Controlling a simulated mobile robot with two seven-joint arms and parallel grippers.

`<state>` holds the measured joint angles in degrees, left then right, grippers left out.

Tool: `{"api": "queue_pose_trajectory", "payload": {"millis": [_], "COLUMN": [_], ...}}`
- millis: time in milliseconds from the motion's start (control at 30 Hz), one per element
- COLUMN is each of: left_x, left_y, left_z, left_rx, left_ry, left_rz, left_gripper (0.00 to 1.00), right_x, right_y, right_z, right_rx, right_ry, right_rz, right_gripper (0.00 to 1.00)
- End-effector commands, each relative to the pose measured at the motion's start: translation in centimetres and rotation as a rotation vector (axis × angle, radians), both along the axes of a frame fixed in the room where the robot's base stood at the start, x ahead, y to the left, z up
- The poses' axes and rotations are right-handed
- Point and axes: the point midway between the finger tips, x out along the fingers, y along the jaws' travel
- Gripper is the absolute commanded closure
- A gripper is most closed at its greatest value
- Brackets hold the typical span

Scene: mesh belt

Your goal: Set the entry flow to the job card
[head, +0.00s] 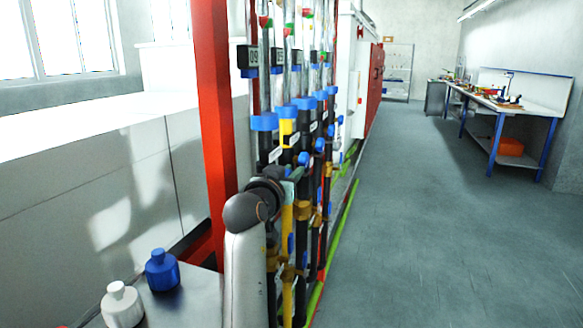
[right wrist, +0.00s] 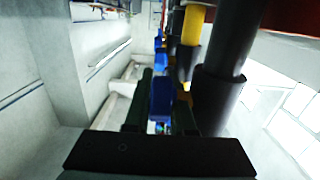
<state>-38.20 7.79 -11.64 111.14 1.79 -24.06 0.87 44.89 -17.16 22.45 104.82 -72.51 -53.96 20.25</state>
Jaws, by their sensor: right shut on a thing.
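A row of upright flow tubes (head: 289,60) with blue collars runs along the red-framed rack, with black number tags (head: 248,57) near the top; the nearest tag seems to read 09. Below the collars are black and yellow pipes with small blue valve handles (head: 319,145). My right gripper (head: 296,174) is at the nearest pipes, partly hidden by its own wrist. In the right wrist view, its dark fingers (right wrist: 162,105) are shut on a blue handle (right wrist: 160,92), beside a black pipe (right wrist: 222,85). My left gripper is not in view. I cannot make out a job card.
A red post (head: 214,100) stands just left of the tubes. A white bottle (head: 122,305) and a blue bottle (head: 162,270) stand on a grey surface at lower left. A workbench (head: 510,105) is at the far right. The floor (head: 430,230) right of the rack is clear.

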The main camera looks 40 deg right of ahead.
Motion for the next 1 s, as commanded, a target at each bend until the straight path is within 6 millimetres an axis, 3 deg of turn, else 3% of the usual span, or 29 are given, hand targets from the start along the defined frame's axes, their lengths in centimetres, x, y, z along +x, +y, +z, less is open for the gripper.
{"api": "queue_pose_trajectory", "payload": {"millis": [33, 167, 533, 1000], "left_x": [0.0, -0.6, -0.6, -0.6], "left_y": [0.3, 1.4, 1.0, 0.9], "left_z": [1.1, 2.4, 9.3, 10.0], "left_rx": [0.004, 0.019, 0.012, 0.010], "left_ry": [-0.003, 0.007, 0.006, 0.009], "left_rz": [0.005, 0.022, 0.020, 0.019], "left_gripper": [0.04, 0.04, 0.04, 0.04], "right_x": [0.0, 0.1, 0.0, -0.2], "right_y": [0.0, 0.0, 0.2, 0.5], "right_z": [0.5, 0.6, -0.5, -2.0], "right_rx": [0.025, 0.098, 0.369, 0.606], "right_ry": [0.012, 0.051, 0.190, 0.313], "right_rz": [0.000, 0.001, 0.000, 0.000], "right_gripper": [1.00, 1.00, 1.00, 1.00]}}
